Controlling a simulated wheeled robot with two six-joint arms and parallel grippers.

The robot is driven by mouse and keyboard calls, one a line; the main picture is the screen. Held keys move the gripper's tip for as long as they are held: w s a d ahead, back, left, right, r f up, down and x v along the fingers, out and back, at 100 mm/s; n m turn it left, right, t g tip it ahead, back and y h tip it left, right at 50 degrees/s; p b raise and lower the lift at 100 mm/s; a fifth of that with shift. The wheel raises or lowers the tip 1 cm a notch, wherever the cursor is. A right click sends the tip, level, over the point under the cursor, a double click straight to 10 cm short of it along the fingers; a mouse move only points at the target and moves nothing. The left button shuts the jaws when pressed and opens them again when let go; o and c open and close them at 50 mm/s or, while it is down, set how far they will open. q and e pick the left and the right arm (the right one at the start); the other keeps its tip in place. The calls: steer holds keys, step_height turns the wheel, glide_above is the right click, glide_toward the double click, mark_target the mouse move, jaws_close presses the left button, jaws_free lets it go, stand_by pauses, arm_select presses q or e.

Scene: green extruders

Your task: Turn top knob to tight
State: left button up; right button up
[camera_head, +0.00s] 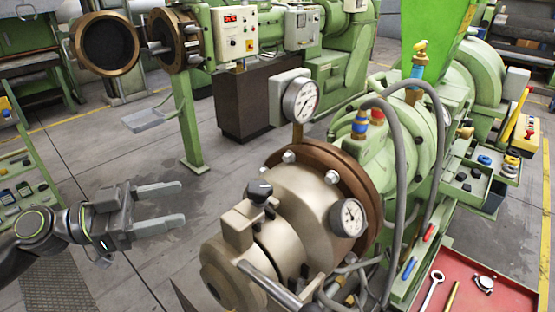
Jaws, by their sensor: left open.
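The top knob (261,191) is a black knob with a pale pointer mark, on a metal block on top of the large tan extruder head (300,205). The setting that its pointer shows is too small to read. My left gripper (182,204) comes in from the left. It is open and empty, its two grey fingers pointing right, apart from the knob and to its left in the picture. My right gripper is not in view.
A round gauge (301,100) stands up behind the head, and another gauge (349,217) sits on its right side. Grey hoses (400,160) loop at the right. A red tray (480,285) with tools is at lower right. Open floor lies left of the head.

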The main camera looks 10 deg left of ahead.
arm_select(q)
steer(key=shift+s+d, duration=0.35)
steer(key=shift+s, duration=0.05)
steer(key=shift+d, duration=0.1)
steer(key=p, duration=0.4)
glide_toward(268, 184)
steer(key=shift+x, duration=1.3)
steer(key=p+x, duration=0.2)
steer(key=x, duration=0.3)
steer(key=shift+s, duration=0.1)
steer(key=shift+p+x, duration=0.45)
steer(key=shift+x, duration=0.85)
steer(key=shift+f, duration=0.1)
